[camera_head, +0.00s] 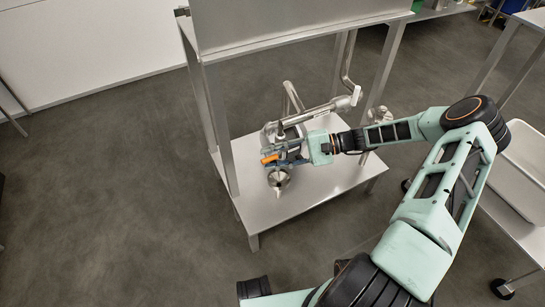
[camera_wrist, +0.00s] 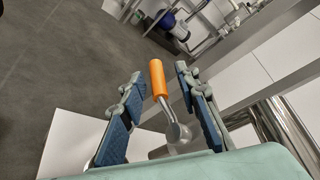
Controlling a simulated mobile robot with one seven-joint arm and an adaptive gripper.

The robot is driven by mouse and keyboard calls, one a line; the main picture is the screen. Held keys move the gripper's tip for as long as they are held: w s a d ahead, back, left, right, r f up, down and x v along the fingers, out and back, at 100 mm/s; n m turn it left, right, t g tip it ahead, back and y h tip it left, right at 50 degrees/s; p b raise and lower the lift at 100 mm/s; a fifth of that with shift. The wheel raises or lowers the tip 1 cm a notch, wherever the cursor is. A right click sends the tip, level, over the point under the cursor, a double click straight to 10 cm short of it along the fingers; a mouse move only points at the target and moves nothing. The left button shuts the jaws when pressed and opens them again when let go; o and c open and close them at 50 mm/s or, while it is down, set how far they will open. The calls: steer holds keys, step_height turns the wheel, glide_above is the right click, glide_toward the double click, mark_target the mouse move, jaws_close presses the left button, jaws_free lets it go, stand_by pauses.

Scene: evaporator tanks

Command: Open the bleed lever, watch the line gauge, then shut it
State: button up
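The bleed lever, an orange grip (camera_wrist: 157,78) on a bent metal rod, stands between the two blue-padded fingers of my gripper (camera_wrist: 160,72) in the wrist view. Gaps show on both sides of the grip, so the fingers are open around it. The rod runs down to a rounded metal fitting (camera_wrist: 178,132). In the head view the orange grip (camera_head: 270,158) shows at the tips of my gripper (camera_head: 273,154), beside the steel pipework. No dial face is readable.
Steel pipes (camera_head: 318,111) rise behind my gripper. The pipework stands over a white lower shelf (camera_head: 290,205) between metal legs, under a large steel tank body (camera_head: 290,20). A table with a white tray (camera_head: 525,165) stands at right. The floor at left is clear.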

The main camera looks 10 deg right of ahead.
steer(key=v, duration=1.2)
